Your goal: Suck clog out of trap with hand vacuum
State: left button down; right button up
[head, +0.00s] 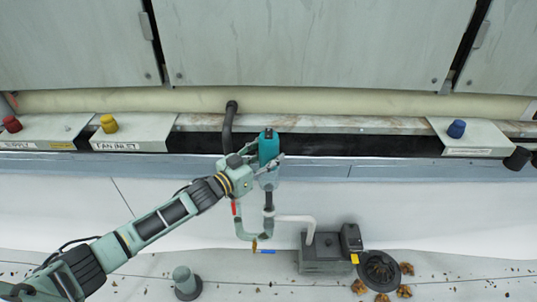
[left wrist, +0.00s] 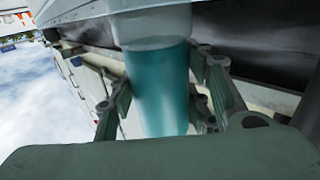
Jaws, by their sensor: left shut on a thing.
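The hand vacuum (head: 268,146) is upright, with a teal body and a clear lower part. My left gripper (head: 266,163) is shut around it, and the left wrist view shows the teal body (left wrist: 155,90) between the fingers. The vacuum's dark nozzle points down at the top of the right leg of the clear U-shaped trap (head: 249,235). I cannot tell if nozzle and trap touch. A red band shows on the trap's left leg. No clog can be made out. My right gripper is in neither view.
A white pipe (head: 298,218) runs from the trap to a dark grey box (head: 326,252). A round dark drain (head: 380,268) with brown leaves lies right of it. A grey-green cup-like item (head: 186,281) stands at lower left. A dark hose (head: 229,125) hangs behind the gripper.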

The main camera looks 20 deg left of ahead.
pick_arm(q)
jog(key=shift+f, duration=0.2)
jog(key=shift+f+b, duration=0.35)
jog(key=shift+b, duration=0.1)
jog(key=shift+f+b, duration=0.3)
jog(key=shift+f, duration=0.2)
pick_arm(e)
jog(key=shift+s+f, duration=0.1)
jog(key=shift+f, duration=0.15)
pick_arm(q)
jog(key=shift+f+b, duration=0.3)
jog(key=shift+f, duration=0.2)
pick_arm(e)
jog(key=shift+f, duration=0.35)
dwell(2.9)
